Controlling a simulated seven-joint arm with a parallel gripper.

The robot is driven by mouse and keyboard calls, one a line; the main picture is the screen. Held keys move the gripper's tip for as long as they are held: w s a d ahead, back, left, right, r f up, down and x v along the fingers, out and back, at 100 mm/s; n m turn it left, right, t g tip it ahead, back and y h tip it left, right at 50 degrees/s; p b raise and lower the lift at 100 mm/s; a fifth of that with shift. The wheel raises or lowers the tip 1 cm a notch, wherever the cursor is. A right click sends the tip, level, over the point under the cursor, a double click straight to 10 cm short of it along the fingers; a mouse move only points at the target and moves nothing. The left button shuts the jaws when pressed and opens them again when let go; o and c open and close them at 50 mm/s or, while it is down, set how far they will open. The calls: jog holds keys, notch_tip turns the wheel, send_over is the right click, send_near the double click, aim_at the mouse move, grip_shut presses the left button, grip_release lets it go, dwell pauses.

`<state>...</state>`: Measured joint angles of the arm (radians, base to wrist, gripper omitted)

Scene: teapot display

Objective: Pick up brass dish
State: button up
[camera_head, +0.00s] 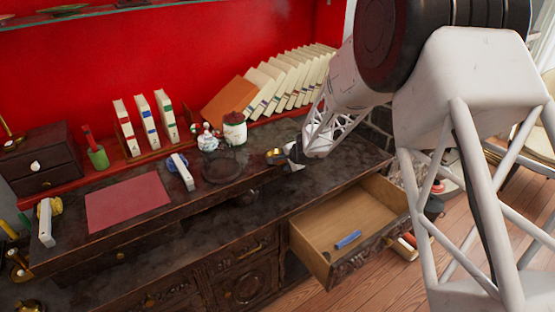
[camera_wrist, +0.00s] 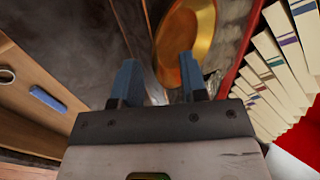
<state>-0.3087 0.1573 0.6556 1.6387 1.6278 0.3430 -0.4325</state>
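The brass dish (camera_wrist: 184,34) is a shiny golden oval in the upper middle of the wrist view. Its near end shows between my fingertips, and the right finger overlaps part of it. In the head view the dish (camera_head: 273,155) is a small gold shape on the dark desk top, just left of my gripper (camera_head: 290,156). In the wrist view my gripper (camera_wrist: 159,75) has its two blue fingers apart with nothing held between them. I cannot tell how far the fingertips are above or in front of the dish.
An open drawer (camera_head: 345,223) holding a blue object (camera_head: 348,239) juts out below my arm. A row of leaning books (camera_head: 290,80) stands behind my gripper. A lidded jar (camera_head: 235,129) and a dark round plate (camera_head: 222,170) are to the left.

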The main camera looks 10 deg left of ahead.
dwell(0.6)
grip_shut()
